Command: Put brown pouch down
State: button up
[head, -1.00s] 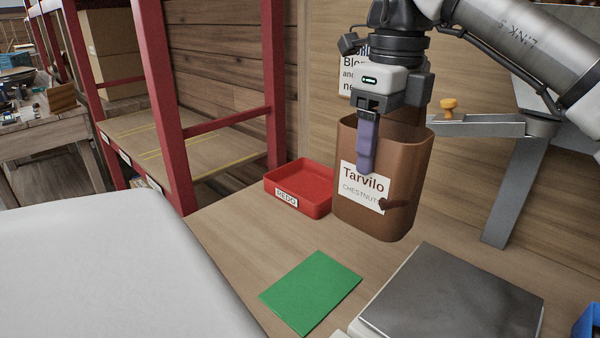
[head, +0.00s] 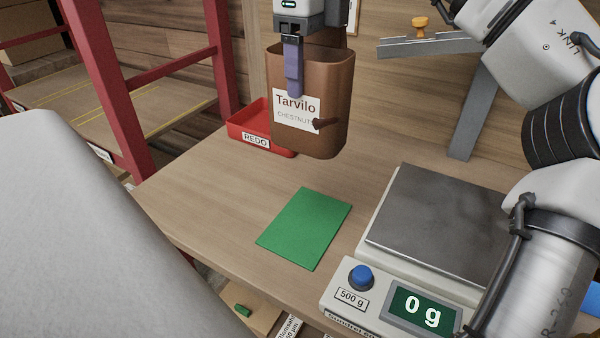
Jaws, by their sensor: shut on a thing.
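The brown pouch (head: 335,95) has a white label reading "Tarvilo CHESTNUTS" and an open top. My gripper (head: 293,75) points down at its near upper wall, with a purple finger outside against the front. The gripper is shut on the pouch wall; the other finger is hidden. The pouch hangs upright and appears to be above the wooden table (head: 190,190). In the picture it is behind the green mat (head: 305,228) and overlaps part of the red tray.
A red tray labelled REDO (head: 250,127) stands at the back left of the table. A scale (head: 435,220) with a metal plate reads 0 g at the right. A grey bracket with an orange knob (head: 421,24) is behind. The green mat is bare.

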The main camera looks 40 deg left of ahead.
aim_at(310, 114)
notch_tip(310, 114, down, 20)
jog(key=shift+b, duration=0.45)
jog(key=shift+f, duration=0.15)
jog(key=o, duration=1.7)
notch_tip(310, 114, up, 12)
jog(key=shift+r, duration=0.25)
